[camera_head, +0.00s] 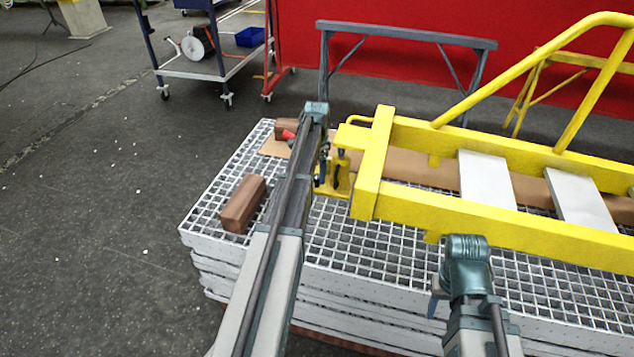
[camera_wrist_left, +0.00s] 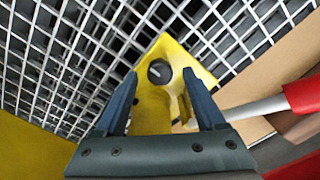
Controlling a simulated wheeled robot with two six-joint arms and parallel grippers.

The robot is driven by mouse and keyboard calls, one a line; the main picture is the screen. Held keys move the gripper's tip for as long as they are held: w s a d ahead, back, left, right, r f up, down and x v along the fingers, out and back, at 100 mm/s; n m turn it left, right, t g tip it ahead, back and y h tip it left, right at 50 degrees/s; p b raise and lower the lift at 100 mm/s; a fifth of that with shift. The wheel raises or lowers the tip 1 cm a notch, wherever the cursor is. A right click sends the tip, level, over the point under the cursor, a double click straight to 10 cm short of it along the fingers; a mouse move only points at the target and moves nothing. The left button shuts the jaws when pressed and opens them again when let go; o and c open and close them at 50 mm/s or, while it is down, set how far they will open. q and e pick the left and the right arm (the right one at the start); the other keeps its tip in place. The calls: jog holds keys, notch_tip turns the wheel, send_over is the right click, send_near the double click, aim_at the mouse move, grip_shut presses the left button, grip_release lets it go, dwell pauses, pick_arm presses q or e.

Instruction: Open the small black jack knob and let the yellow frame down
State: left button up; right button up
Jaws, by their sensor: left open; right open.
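The yellow frame (camera_head: 375,165) lies over the grating stack, its left end beside my left gripper (camera_head: 325,172). A yellow bracket (camera_head: 340,182) stands under that end, and it also shows in the left wrist view (camera_wrist_left: 195,62). A small dark round part (camera_wrist_left: 158,71), which looks like the jack knob, sits on the bracket's plate. My left gripper is open, with its fingers (camera_wrist_left: 160,82) on either side of the bracket in the left wrist view. Whether they touch it I cannot tell. My right gripper (camera_head: 436,292) is open beside the frame's near side, mostly hidden by its wrist.
A red handle (camera_wrist_left: 302,94) on a grey rod lies close to my left gripper. A brown block (camera_head: 243,204) sits on the grating stack (camera_head: 210,215). A grey trestle (camera_head: 405,34) stands behind the frame.

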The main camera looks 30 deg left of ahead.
pick_arm(q)
jog(key=shift+f, duration=0.6)
pick_arm(e)
jog(key=shift+f, duration=0.6)
pick_arm(q)
jog(key=shift+r, duration=0.1)
grip_shut()
